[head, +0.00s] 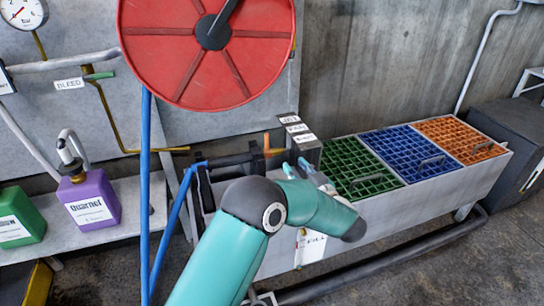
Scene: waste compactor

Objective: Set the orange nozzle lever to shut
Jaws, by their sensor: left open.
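A small orange lever (267,143) stands behind my left arm, near the picture's middle. A short orange piece runs right from it toward a dark box (306,150). Several small white labels (297,128) sit on the box's top in a row; their print is too small to read surely. I cannot tell which label the lever matches. My left gripper (299,170) is open, just below and right of the lever and in front of the box, apart from the lever as far as I can see. My wrist partly hides it. My right gripper is out of view.
A big red reel (185,70) hangs above, with a blue hose (146,190) down its left. Green (350,165), blue (405,150) and orange grates (455,135) top a long grey trough to the right. A purple jug (90,203) and green jug (20,215) stand left.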

